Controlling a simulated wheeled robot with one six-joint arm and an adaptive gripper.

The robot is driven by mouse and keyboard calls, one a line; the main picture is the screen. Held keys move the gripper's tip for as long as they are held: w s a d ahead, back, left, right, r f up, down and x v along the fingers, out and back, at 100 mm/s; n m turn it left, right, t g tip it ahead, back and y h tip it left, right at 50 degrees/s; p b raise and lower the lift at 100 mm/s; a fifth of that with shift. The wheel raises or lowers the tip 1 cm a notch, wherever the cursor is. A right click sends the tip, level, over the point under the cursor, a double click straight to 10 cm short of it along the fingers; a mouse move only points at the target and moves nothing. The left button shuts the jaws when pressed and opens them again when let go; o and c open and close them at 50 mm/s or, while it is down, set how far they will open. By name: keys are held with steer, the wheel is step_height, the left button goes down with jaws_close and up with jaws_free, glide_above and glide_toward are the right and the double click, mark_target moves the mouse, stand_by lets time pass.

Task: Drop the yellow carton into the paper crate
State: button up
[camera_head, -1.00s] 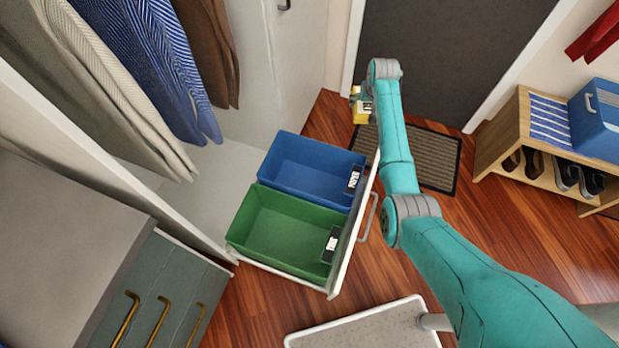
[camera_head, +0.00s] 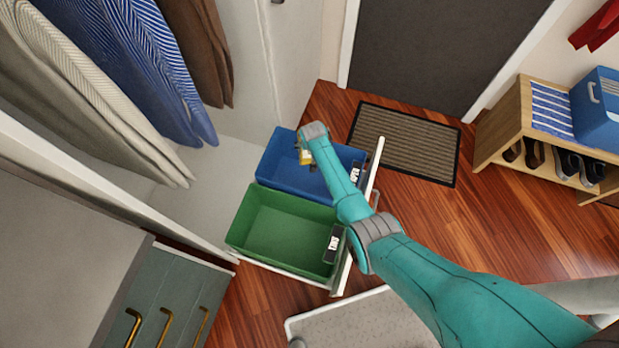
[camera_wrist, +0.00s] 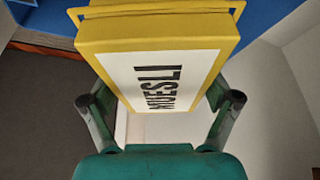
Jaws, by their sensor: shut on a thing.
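The yellow carton (camera_head: 305,157), marked MUESLI, shows large in the wrist view (camera_wrist: 150,32). My gripper (camera_wrist: 158,105) is shut on it, with a finger on each side. In the head view the carton is over the blue crate (camera_head: 276,172), near its middle, and my arm hides much of it. Blue also shows beyond the carton in the wrist view. The green crate (camera_head: 272,232) stands beside the blue one, nearer to me, and looks empty. Each crate has a small label at its right end; I cannot read the labels clearly, so I cannot tell which is the paper crate.
Both crates sit in a pulled-out drawer with a white front (camera_head: 372,170). Coats (camera_head: 150,70) hang at the upper left. Drawers with brass handles (camera_head: 165,315) stand at the lower left. A doormat (camera_head: 407,143) and a shoe bench (camera_head: 500,140) are to the right.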

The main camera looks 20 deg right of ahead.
steer(key=shift+f, duration=2.45)
steer(key=o, duration=0.9)
steer(key=shift+s+r, duration=0.1)
steer(key=shift+v, duration=5.85)
